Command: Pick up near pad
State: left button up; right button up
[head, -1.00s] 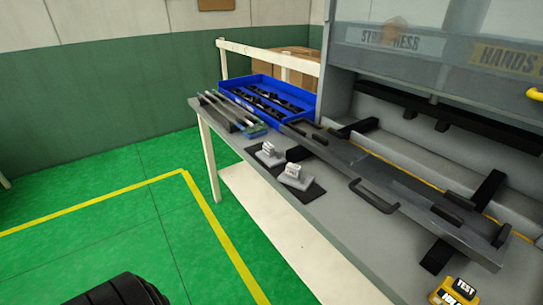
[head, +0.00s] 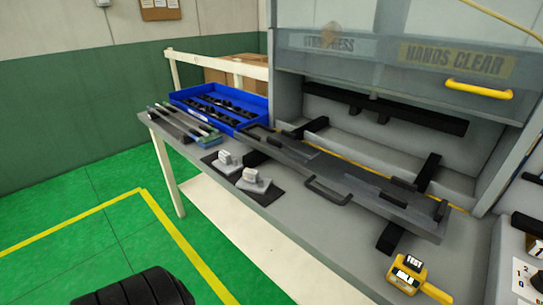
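Two small grey pads with pale raised blocks on top sit on a dark mat (head: 273,194) near the front edge of the grey bench. The nearer pad (head: 253,183) is on the right, and the farther pad (head: 225,163) is to its left and slightly behind. Both rest apart from each other with nothing touching them from above. Neither my left nor my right gripper shows. A black ribbed part of mine is at the bottom left, far from the pads.
A blue bin (head: 219,106) of dark parts stands behind the pads, with long strips (head: 184,125) to its left. A long grey fixture with black handles (head: 328,191) lies to the right. A yellow test device (head: 407,275) is front right. The press stands behind.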

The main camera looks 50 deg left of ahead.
aim_at(229, 165)
jog(key=j+z, duration=0.45)
jog(key=k+j+z, duration=0.2)
jog(key=j+z, duration=0.25)
jog(key=k+j+z, duration=0.2)
jog(key=j+z, duration=0.15)
jog(key=z, duration=0.15)
